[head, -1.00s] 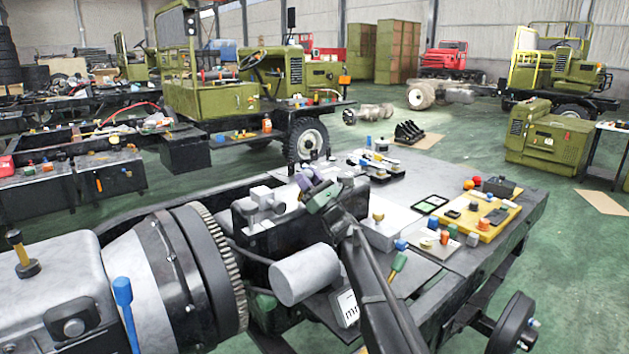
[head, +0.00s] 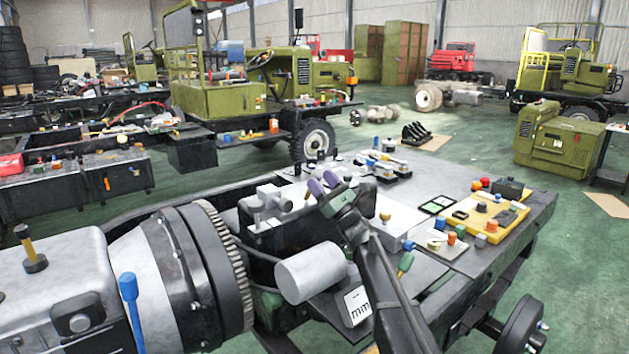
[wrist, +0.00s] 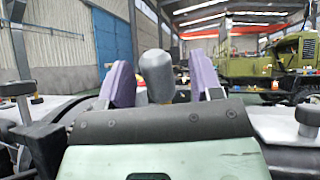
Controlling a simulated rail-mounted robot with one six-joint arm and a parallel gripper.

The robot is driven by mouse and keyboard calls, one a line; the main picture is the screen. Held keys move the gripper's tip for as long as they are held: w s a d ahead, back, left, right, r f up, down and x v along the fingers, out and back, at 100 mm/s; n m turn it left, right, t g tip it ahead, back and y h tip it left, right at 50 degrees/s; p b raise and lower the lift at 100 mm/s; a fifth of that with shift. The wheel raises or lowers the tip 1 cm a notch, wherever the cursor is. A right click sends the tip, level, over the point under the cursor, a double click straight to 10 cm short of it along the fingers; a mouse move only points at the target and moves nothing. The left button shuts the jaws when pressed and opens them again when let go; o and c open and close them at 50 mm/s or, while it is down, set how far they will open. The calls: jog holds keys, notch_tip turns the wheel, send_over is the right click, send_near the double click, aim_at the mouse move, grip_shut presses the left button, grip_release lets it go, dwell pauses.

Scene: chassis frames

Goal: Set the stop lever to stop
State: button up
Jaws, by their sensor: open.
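My gripper (head: 323,184) is over the black and grey engine block at the middle of the head view, with its two purple fingers apart. In the wrist view, my gripper (wrist: 162,82) has a grey, round-topped knob or post (wrist: 155,70) showing between the fingers, with a gap on the right. I cannot tell whether this is the stop lever, nor whether it lies between the fingers or beyond them. A blue-handled lever (head: 129,292) stands at lower left in the head view, well away from my gripper. No stop marking is readable.
A grey cylinder (head: 312,272) lies just below my gripper. A large toothed flywheel housing (head: 205,265) is to the left. A yellow tray (head: 472,225) with small parts lies on the right of the bench.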

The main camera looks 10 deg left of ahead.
jog(key=s+d, duration=0.4)
jog(key=d, duration=0.5)
jog(key=shift+s, duration=0.15)
jog(key=shift+d+r, duration=0.1)
jog(key=shift+r, duration=0.05)
